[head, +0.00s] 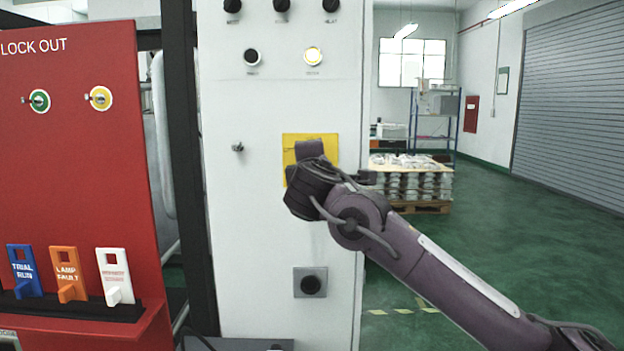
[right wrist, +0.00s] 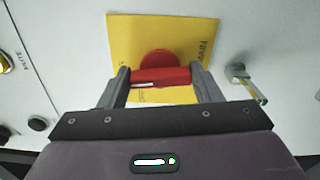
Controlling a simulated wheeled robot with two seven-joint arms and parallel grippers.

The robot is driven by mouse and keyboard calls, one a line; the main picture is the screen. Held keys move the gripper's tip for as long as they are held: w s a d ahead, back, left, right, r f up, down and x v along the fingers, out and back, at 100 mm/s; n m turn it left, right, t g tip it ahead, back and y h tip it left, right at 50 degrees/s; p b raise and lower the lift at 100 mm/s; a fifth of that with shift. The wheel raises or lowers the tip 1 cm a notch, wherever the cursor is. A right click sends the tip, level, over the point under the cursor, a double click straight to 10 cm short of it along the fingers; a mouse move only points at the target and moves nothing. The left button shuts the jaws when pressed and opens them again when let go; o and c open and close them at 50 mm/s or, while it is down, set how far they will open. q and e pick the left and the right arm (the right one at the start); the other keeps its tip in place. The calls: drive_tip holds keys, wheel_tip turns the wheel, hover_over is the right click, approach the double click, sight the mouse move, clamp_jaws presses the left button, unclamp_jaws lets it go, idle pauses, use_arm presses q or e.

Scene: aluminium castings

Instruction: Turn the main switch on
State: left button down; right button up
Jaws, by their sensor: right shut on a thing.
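The main switch is a red rotary handle (right wrist: 160,76) on a yellow plate (right wrist: 122,40) on the white cabinet front. In the right wrist view my right gripper (right wrist: 162,78) has its two fingers on either end of the red handle and is shut on it. The handle's bar lies crosswise between the fingers in that view. In the head view the yellow plate (head: 328,142) is partly covered by my right arm, and the red handle is hidden behind my right gripper (head: 309,150). My left gripper is not in view.
The white cabinet (head: 240,200) also carries a small key lock (head: 237,147), a lit button (head: 313,56) and a black round knob (head: 311,285). A red lock-out board (head: 75,190) with several coloured tags stands at left. Green floor (head: 500,260) is open at right.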

drive_tip(key=shift+f+m+b, duration=0.15)
drive_tip(key=shift+m+b, duration=0.3)
drive_tip(key=shift+m, duration=0.25)
drive_tip(key=o, duration=1)
drive_tip(key=shift+s, duration=0.1)
drive_tip(key=shift+s, duration=0.3)
drive_tip(key=s+b, duration=0.2)
drive_tip(key=s, duration=0.5)
